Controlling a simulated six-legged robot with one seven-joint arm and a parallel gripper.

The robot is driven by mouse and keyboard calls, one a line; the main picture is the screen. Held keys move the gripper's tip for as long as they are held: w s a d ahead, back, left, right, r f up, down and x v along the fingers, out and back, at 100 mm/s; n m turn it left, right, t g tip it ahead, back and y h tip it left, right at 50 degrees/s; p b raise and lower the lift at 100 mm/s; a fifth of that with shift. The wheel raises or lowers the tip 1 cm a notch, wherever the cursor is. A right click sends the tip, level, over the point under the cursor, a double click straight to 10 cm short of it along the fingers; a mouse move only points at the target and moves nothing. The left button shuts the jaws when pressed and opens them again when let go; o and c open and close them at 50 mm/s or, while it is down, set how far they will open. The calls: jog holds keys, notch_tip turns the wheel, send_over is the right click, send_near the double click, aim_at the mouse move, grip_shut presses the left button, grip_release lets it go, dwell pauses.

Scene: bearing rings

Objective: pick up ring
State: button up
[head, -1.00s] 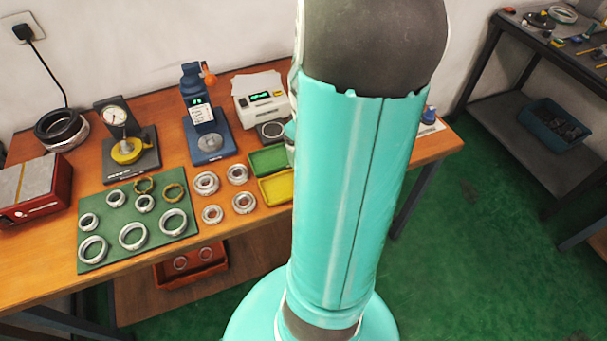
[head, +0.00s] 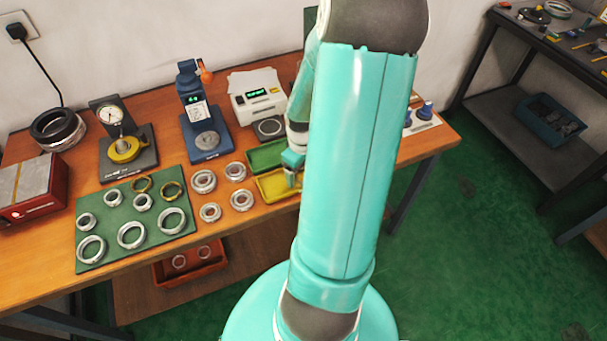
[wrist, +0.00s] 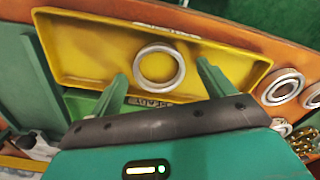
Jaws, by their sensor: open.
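In the wrist view, a single silver ring (wrist: 138,68) lies flat in the yellow tray (wrist: 85,35), near the middle of its floor. My gripper (wrist: 161,72) is open, with one finger on each side of the ring, and holds nothing. Whether the fingers touch the tray floor cannot be told. In the head view my gripper (head: 291,181) is over the yellow tray (head: 268,189), and the ring in it cannot be made out.
A green tray (head: 262,157) adjoins the yellow one. Several bearings (head: 241,193) stand loose on the wooden table to its left. A green mat (head: 108,234) holds several rings. A blue instrument (head: 206,150) and a white device (head: 251,91) stand behind.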

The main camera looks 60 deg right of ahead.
aim_at(303, 173)
jog(key=c, duration=1)
jog(key=shift+c, duration=0.3)
jog(key=shift+r, duration=0.1)
jog(key=shift+r, duration=0.5)
notch_tip(303, 173, up, 2)
jog(key=shift+r, duration=0.1)
jog(key=s+a+r, duration=0.1)
jog(key=a+r, duration=0.8)
jog(key=a, duration=0.4)
jog(key=shift+a+r, duration=0.3)
jog(key=shift+a, duration=0.05)
